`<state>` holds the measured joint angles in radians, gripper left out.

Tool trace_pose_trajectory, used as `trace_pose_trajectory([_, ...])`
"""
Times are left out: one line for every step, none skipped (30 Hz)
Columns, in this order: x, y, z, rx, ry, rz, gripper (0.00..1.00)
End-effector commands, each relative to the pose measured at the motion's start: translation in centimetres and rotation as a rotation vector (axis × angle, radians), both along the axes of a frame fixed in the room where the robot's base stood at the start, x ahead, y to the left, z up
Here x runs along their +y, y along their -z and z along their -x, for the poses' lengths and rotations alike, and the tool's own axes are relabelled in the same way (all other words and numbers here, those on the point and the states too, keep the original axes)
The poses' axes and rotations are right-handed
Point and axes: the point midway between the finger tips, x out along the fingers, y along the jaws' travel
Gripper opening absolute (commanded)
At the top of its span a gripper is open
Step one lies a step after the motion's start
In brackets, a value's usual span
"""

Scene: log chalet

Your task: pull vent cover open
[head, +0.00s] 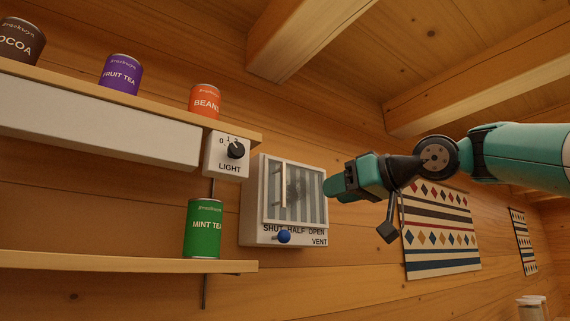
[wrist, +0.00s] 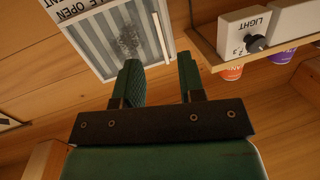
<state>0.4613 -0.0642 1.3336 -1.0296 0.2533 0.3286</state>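The vent (head: 249,205) is a white box on the log wall, marked SHUT, HALF, OPEN along its lower edge. Its cover (head: 304,195) has a pale frame, grey slats and an upright bar handle (head: 283,185) on its left side. A blue knob (head: 284,237) sits below the lettering, between SHUT and HALF. My gripper (head: 333,189) is to the right of the vent in the head view. In the wrist view, my gripper (wrist: 158,65) has its fingers apart with nothing between them. The handle (wrist: 162,38) shows upside down beyond the fingertips, apart from them.
A light switch box (head: 226,156) with a black dial is up and left of the vent. An upper shelf (head: 120,97) holds cans; a lower shelf (head: 130,262) holds a green mint tea can (head: 203,229). A patterned hanging (head: 438,230) is on the wall at right.

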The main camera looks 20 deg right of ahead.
Motion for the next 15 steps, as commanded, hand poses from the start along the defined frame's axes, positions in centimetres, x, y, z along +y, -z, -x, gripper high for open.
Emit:
trace_pose_trajectory([-0.9,-2.6,0.2,-0.043,0.009,0.006,0.36])
trace_pose_trajectory([-1.2,-3.5,0.4,-0.062,0.01,0.008,0.36])
trace_pose_trajectory([-1.4,-4.4,0.7,-0.083,0.01,0.01,0.36])
trace_pose_trajectory([-1.5,-4.9,0.8,-0.096,0.01,0.012,0.36])
trace_pose_trajectory([-1.6,-5.3,0.8,-0.104,0.011,0.013,0.36])
trace_pose_trajectory([-1.6,-5.6,0.7,-0.111,0.01,0.015,0.36])
trace_pose_trajectory([-1.5,-5.7,0.6,-0.114,0.008,0.014,0.36])
trace_pose_trajectory([-1.3,-5.7,0.4,-0.115,0.006,0.014,0.36])
trace_pose_trajectory([-1.1,-5.8,0.0,-0.115,0.005,0.013,0.36])
trace_pose_trajectory([-0.9,-5.8,-0.3,-0.116,0.004,0.014,0.36])
trace_pose_trajectory([-0.6,-5.8,-0.8,-0.114,0.003,0.013,0.36])
trace_pose_trajectory([-0.1,-5.8,-1.4,-0.113,0.001,0.013,0.36])
trace_pose_trajectory([0.2,-5.8,-1.9,-0.112,0.001,0.013,0.36])
trace_pose_trajectory([0.5,-5.9,-2.6,-0.112,0.002,0.012,0.36])
trace_pose_trajectory([1.0,-5.9,-3.4,-0.112,0.002,0.012,0.36])
